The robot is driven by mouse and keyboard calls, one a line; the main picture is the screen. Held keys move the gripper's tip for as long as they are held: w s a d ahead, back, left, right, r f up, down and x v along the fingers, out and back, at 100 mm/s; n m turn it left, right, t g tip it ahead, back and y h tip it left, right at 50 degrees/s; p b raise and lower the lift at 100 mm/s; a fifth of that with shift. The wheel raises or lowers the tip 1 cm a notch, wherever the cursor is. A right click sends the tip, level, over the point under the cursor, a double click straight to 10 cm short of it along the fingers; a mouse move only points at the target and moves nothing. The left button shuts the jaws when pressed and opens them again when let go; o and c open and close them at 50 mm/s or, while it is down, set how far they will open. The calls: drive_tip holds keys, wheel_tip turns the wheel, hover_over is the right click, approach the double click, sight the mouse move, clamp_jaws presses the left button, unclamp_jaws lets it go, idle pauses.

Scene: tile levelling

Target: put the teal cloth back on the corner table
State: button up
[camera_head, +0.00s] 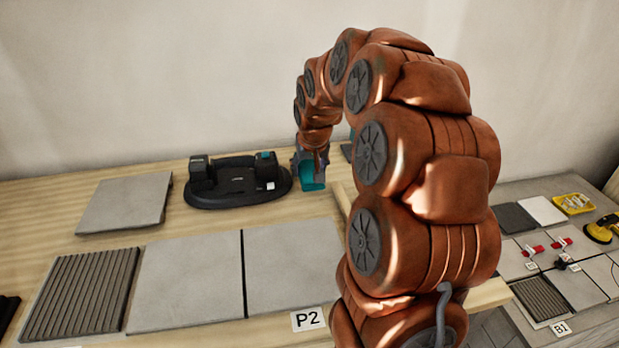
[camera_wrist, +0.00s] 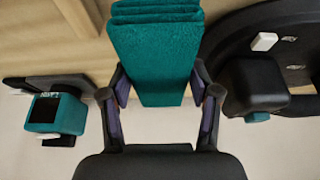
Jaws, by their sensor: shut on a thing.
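The teal cloth (camera_wrist: 155,55) is a folded, layered strip between the two fingers of my gripper (camera_wrist: 160,88) in the wrist view. The fingers press on its two sides. In the head view the cloth (camera_head: 313,184) hangs below my gripper (camera_head: 310,166), at the back of the wooden bench (camera_head: 60,215). I cannot tell whether its lower end touches the bench. No table is marked as the corner table; a lower surface (camera_head: 590,335) stands at the right, partly hidden by my arm.
A black charger base (camera_head: 235,195) with battery packs is just left of the cloth. A teal-and-black device (camera_wrist: 55,115) is on its other side. Grey tiles (camera_head: 190,270) fill the bench front. Red clamps (camera_head: 532,250) and a yellow tray (camera_head: 573,203) occupy the right surface.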

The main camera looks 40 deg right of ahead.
drive_tip(key=shift+f, duration=1.65)
drive_tip(key=shift+f, duration=0.15)
drive_tip(key=o, duration=1.1)
drive_tip(key=v, duration=1.2)
